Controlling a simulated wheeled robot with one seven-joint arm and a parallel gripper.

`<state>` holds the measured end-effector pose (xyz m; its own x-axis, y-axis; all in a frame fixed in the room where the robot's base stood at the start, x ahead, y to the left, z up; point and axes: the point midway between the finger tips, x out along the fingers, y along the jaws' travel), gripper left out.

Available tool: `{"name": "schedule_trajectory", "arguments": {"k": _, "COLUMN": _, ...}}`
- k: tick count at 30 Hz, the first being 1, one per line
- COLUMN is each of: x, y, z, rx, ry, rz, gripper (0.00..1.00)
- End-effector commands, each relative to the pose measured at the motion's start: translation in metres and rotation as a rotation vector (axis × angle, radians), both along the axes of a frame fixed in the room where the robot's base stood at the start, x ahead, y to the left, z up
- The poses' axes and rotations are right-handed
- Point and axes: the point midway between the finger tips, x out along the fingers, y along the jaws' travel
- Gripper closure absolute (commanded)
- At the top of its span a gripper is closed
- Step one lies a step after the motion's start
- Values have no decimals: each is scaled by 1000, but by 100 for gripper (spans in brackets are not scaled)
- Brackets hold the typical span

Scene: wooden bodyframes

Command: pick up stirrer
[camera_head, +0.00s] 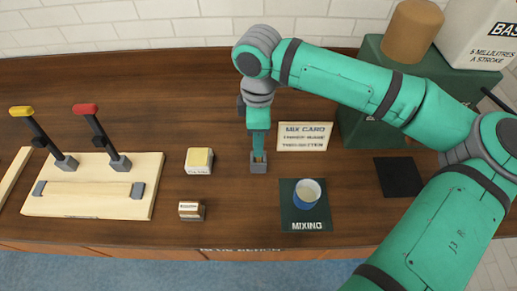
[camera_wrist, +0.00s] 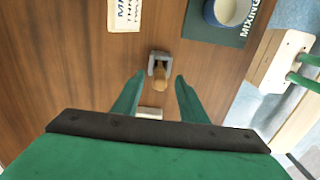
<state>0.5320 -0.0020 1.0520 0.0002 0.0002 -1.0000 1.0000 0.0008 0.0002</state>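The stirrer appears to be a small wooden piece (camera_wrist: 160,80) standing in a grey holder (camera_wrist: 158,57) in the wrist view. The grey holder also shows in the head view (camera_head: 258,168), with a bit of wood at its top. My gripper (camera_head: 258,150) points down just above the holder. In the wrist view my gripper (camera_wrist: 160,77) is open, with one green finger on each side of the wooden piece and gaps showing. I cannot tell how deep the fingers reach beside it.
A blue cup (camera_head: 306,193) stands on a dark "MIXING" mat (camera_head: 305,222) to the right. A yellow-topped block (camera_head: 200,160) and a smaller block (camera_head: 191,211) are left. A lever board (camera_head: 90,205) is farther left.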

Motion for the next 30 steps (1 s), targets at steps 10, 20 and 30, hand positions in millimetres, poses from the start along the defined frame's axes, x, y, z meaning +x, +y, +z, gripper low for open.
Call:
{"name": "schedule_trajectory", "arguments": {"k": 10, "x": 0, "y": -1, "z": -20, "rx": 0, "ry": -1, "rz": -3, "gripper": 61}}
{"name": "schedule_trajectory", "arguments": {"k": 20, "x": 0, "y": -1, "z": -20, "rx": 0, "ry": -1, "rz": -3, "gripper": 100}}
{"name": "schedule_trajectory", "arguments": {"k": 30, "x": 1, "y": 0, "z": -12, "rx": 1, "ry": -1, "rz": -3, "gripper": 100}}
